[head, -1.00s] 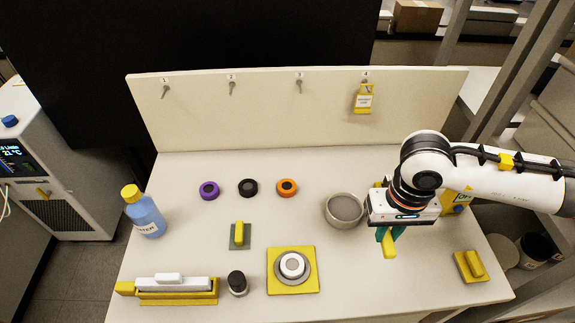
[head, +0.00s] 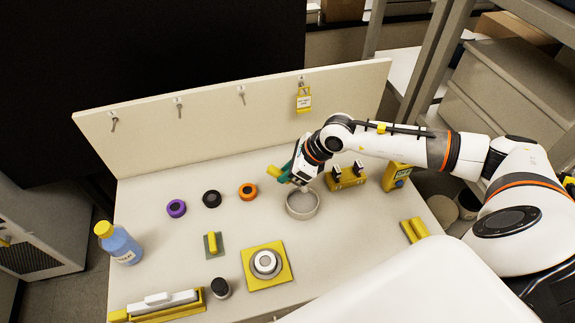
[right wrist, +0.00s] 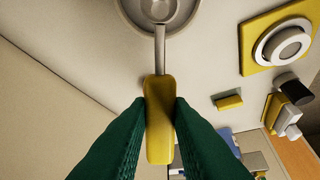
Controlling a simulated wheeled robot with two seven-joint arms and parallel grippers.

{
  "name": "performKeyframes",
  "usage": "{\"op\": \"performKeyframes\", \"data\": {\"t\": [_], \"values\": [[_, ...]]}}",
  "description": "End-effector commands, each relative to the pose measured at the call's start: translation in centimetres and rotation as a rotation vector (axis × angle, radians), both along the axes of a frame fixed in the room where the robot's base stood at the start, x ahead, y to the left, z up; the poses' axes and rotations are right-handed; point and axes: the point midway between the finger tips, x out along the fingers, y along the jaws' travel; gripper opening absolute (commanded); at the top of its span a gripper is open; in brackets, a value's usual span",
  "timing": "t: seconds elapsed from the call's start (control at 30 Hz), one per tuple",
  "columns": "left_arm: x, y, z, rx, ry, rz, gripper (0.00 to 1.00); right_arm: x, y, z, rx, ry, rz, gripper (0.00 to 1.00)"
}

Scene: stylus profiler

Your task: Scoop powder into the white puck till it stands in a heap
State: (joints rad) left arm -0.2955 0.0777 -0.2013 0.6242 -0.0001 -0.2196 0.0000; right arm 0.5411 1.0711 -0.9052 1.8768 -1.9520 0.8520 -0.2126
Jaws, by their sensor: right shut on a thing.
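The white puck (head: 265,261) sits in a grey ring on a yellow square plate (head: 284,276) at the front middle of the bench; it also shows at the upper right in the right wrist view (right wrist: 288,47). A round grey bowl (head: 302,214) stands behind it to the right. My right gripper (head: 284,174) is shut on the yellow handle (right wrist: 160,118) of a scoop. The scoop's metal head (right wrist: 160,9) is over or in the bowl; I cannot tell whether it carries powder. My left gripper is not in view.
A yellow stand (head: 347,179) is right of the bowl. A blue bottle (head: 122,245) stands at far left. A dark-topped jar (head: 220,288) is beside the plate. A low back panel (head: 220,130) closes the bench.

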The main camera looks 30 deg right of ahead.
Motion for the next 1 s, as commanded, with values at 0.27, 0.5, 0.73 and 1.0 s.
{"op": "performKeyframes", "data": {"t": [0.27,0.5,0.73,1.0], "values": [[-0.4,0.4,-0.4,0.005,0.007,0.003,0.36,0.1,-0.3,-0.9,0.008,-0.006,-0.034,0.00],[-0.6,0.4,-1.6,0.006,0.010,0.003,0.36,0.1,-0.3,-2.8,0.008,-0.006,-0.034,0.00],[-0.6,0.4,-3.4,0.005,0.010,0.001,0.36,0.1,-0.2,-5.4,0.008,-0.005,-0.031,0.00],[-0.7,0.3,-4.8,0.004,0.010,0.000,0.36,0.1,-0.2,-7.0,0.008,-0.006,-0.031,0.00]]}}
